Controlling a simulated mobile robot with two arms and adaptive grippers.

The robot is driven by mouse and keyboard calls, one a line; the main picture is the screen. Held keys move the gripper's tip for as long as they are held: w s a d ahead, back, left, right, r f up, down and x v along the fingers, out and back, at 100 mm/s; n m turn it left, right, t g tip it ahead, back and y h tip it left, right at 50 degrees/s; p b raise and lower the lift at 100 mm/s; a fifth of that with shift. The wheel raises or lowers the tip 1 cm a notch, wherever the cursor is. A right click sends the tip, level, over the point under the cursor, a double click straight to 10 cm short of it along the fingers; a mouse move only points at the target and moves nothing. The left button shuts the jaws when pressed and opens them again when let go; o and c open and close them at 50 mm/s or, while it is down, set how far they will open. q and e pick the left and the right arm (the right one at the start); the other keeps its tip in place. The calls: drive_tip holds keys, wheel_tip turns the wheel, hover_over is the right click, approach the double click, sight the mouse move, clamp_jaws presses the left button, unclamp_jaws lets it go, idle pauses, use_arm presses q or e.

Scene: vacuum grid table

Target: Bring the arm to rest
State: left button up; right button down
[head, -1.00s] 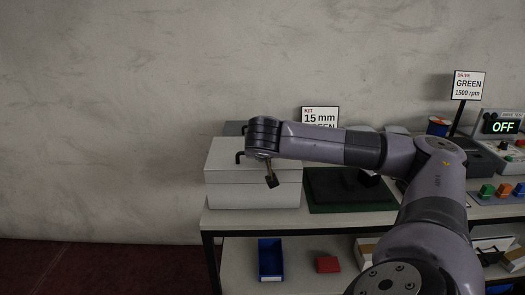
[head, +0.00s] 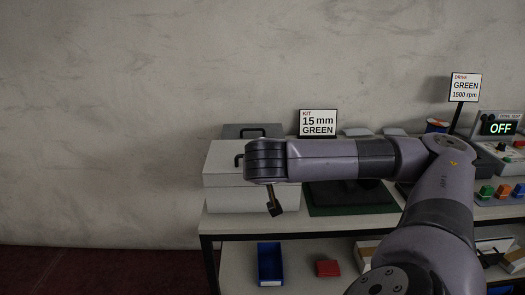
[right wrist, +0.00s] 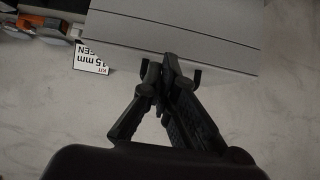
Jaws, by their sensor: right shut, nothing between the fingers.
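My right arm reaches in from the lower right of the head view, over the bench. Its gripper (head: 273,208) hangs small and dark in front of the light grey box (head: 235,195). In the right wrist view the right gripper (right wrist: 158,75) has its fingers together with nothing between them. The same grey box (right wrist: 185,25) fills the top of that view, its dark handle partly hidden behind the fingers. My left gripper shows in neither view.
The bench (head: 350,220) has a lower shelf with a blue bin (head: 270,262) and a red box (head: 327,268). A kit sign (head: 318,122), a drive sign (head: 465,87) and a panel reading OFF (head: 502,127) stand behind. The left side is open floor.

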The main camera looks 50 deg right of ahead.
drive_tip(key=shift+s+a+f, duration=0.15)
drive_tip(key=shift+s+a, duration=0.05)
drive_tip(key=shift+a, duration=0.1)
